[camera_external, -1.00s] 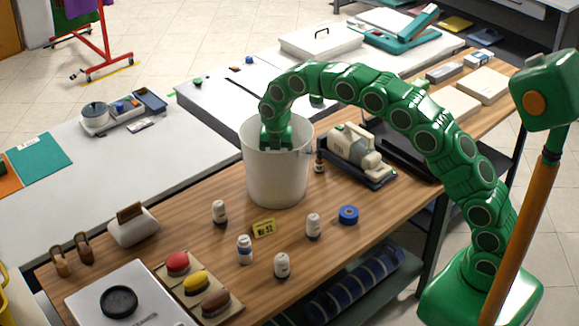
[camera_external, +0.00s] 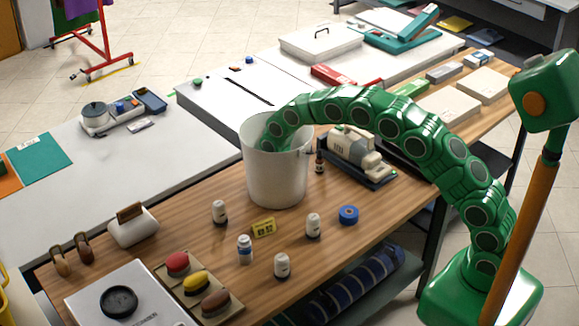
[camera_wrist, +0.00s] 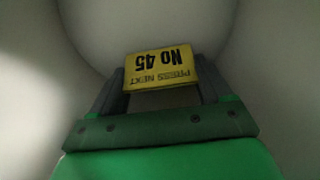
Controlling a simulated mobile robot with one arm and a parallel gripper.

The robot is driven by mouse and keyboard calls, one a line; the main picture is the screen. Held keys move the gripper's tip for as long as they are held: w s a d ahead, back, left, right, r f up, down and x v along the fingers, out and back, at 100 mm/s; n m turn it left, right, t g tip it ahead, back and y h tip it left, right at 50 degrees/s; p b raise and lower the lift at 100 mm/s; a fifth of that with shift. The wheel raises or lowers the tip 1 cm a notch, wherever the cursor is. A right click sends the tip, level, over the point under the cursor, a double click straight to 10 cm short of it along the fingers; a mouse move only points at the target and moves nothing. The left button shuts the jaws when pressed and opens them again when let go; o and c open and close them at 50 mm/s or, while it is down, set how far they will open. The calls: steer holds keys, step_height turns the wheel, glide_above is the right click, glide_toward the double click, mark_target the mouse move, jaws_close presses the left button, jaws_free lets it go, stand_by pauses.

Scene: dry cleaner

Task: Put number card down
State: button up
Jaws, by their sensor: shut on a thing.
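A yellow number card (camera_wrist: 160,80) reading "No 45" and "PRESS NEXT" shows upside down in the wrist view, held between the fingers of my gripper (camera_wrist: 163,92). Pale, smooth walls surround it there. In the external view my arm reaches over the rim into the white bucket (camera_external: 277,178) on the wooden bench, and its end is hidden inside. Whether the card touches the bucket's bottom cannot be told. A second yellow number card (camera_external: 264,227) stands on the bench in front of the bucket.
Several small bottles (camera_external: 313,225) and a blue tape roll (camera_external: 348,214) stand near the bucket. A numbering machine (camera_external: 352,148) and a dark bottle (camera_external: 320,162) are close on its right. Brushes and a colored-pad tray (camera_external: 165,272) are at front left.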

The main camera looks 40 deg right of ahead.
steer(key=shift+f, duration=0.3)
steer(key=o, duration=0.9)
step_height(320, 180, up, 12)
steer(key=shift+r, duration=0.2)
